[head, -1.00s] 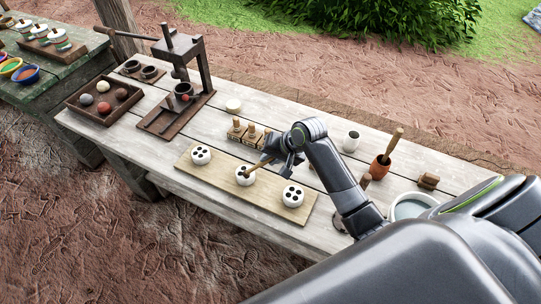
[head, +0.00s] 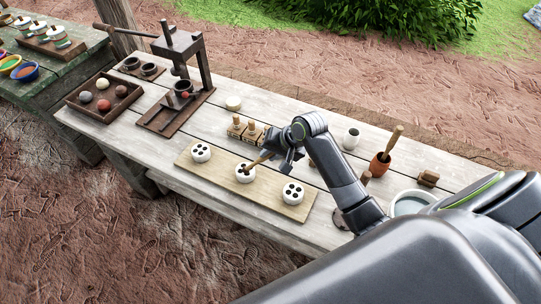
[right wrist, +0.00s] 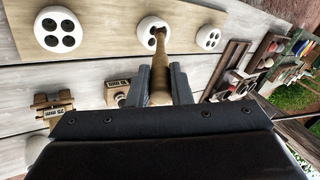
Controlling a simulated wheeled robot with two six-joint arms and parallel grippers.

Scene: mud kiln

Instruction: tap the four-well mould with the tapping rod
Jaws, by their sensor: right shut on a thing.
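Three round white moulds with dark wells stand in a row on a pale board (head: 222,172). They are the left mould (head: 200,151), the middle mould (head: 243,177) and the right mould (head: 292,194). My right gripper (head: 280,156) is shut on the wooden tapping rod (head: 261,161), which is tilted with its thin end at the middle mould. In the right wrist view the rod (right wrist: 160,75) runs out between the fingers and hides part of the middle mould (right wrist: 147,27). I cannot tell whether its tip touches. My left gripper is out of view.
Small stamp blocks (head: 253,133) stand close behind my right gripper. A dark press (head: 180,90) and a tray of balls (head: 104,97) are at the left.

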